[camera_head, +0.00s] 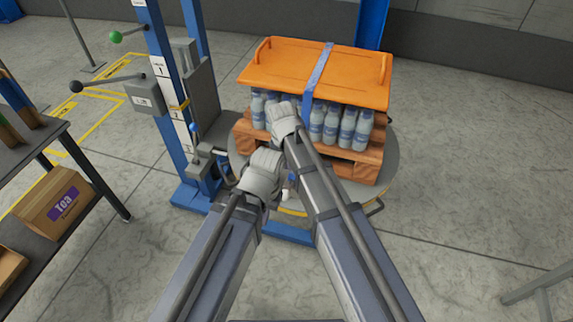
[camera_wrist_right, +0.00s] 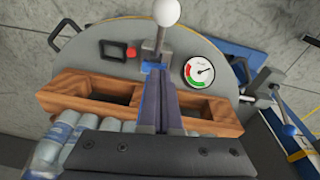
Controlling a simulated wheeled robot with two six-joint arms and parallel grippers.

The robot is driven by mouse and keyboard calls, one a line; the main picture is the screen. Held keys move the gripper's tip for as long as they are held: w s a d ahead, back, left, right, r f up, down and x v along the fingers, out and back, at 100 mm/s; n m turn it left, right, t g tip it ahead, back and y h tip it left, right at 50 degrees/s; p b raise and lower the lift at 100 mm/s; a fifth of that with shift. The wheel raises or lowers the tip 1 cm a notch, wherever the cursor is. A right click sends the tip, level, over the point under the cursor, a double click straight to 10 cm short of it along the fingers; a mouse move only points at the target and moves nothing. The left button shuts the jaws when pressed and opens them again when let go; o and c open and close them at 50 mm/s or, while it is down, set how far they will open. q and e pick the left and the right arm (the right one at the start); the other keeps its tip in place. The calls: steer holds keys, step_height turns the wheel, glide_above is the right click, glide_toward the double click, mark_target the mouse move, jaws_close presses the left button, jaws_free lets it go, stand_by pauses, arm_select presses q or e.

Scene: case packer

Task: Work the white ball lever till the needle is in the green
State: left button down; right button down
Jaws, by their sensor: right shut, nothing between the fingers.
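The white ball (camera_wrist_right: 166,12) tops a short lever (camera_wrist_right: 154,45) on the rim of the round turntable in the right wrist view. A dial gauge (camera_wrist_right: 199,70) with a red and green arc is right of it. Its needle points to the right, apparently on the white part. My right gripper (camera_wrist_right: 154,72) is shut and empty, its fingertips by the lever's lower part; I cannot tell if they touch. In the head view my arms hide most of the lever, and the right fingers are not clear. My left arm's wrist shows there, but no left fingers.
The pallet (camera_head: 360,170) carries several bottles (camera_head: 331,125) under an orange cover (camera_head: 315,75) with a blue strap. A blue column (camera_head: 172,120) with two ball-ended levers stands at left. A shelf with a box (camera_head: 55,202) is further left.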

steer(key=b, duration=0.4)
glide_above(289, 189)
steer(key=w, duration=0.2)
step_height(289, 189, down, 5)
steer(key=s, duration=0.2)
steer(key=shift+s+a, duration=0.3)
steer(key=shift+a, duration=0.05)
steer(key=shift+s+a+f, duration=0.1)
steer(key=shift+s, duration=0.3)
